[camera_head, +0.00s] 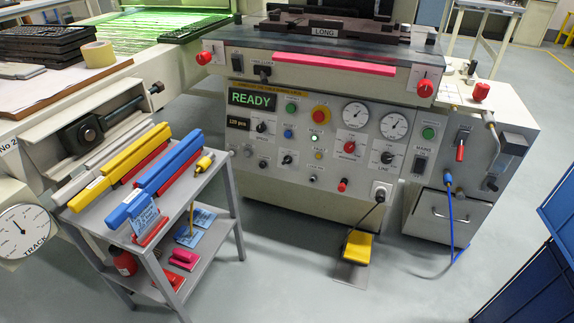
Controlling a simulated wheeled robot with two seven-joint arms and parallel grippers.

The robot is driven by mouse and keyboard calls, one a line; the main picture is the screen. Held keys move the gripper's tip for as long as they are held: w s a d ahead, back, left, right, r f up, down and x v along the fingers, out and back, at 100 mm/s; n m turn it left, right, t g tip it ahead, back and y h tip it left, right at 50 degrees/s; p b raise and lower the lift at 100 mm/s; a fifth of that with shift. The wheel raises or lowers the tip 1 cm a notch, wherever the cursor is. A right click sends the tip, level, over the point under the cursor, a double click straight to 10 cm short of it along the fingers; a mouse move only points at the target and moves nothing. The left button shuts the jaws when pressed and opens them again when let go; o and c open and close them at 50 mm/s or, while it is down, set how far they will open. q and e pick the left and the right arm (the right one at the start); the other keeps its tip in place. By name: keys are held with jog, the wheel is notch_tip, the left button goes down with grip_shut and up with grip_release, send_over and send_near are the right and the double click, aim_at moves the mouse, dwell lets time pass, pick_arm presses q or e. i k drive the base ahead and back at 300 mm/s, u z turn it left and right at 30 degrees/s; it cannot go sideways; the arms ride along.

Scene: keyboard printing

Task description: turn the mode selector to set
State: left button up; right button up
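The machine's control panel (325,138) faces me in the middle of the head view. It carries several black rotary knobs: an upper left knob (262,127), a lower middle knob (287,159) and a right knob (388,157) on a white plate. Their labels are too small to read surely, so I cannot tell which is the mode selector or where it points. A green display (251,99) reads READY. Neither of my grippers is in view, and nothing covers the panel's knobs.
A grey trolley (222,160) with yellow and blue bars stands left of the panel. A yellow foot pedal (357,248) is on the floor below. A side cabinet (447,217) with a blue hose stands right.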

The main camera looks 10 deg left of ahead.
aim_at(288, 159)
jog(key=z, duration=0.9)
jog(key=i, duration=0.3)
jog(key=u, duration=2.25)
jog(key=i, duration=0.5)
jog(key=z, duration=0.05)
